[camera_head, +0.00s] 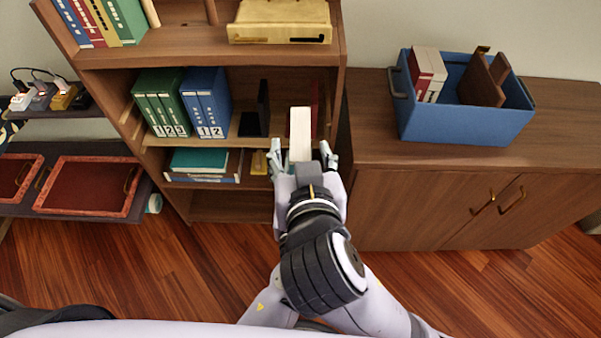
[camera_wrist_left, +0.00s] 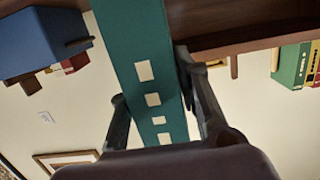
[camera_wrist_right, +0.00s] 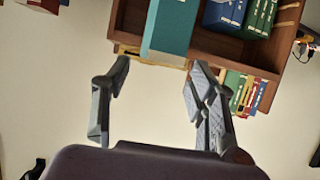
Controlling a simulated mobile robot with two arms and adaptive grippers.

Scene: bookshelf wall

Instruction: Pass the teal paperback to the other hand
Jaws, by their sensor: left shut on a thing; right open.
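The teal paperback (camera_wrist_left: 153,62), with cream squares down its side, is gripped between the fingers of my left gripper (camera_wrist_left: 155,85) in the left wrist view. In the head view, a pale block (camera_head: 300,125), apparently its page edge, stands beyond my right gripper (camera_head: 302,155). In the right wrist view the paperback (camera_wrist_right: 172,28) comes down from the top to just beyond the fingertips of my right gripper (camera_wrist_right: 158,68). Those fingers are spread wide, one on each side of its line. I cannot tell whether they touch it. The left gripper is not discernible in the head view.
A bookshelf (camera_head: 210,50) stands behind, holding green binders (camera_head: 160,103), blue binders (camera_head: 206,103) and another teal book (camera_head: 198,160) lying flat. A blue bin (camera_head: 455,124) with books sits on the cabinet (camera_head: 400,158) at right. The cabinet top beside the bin is clear.

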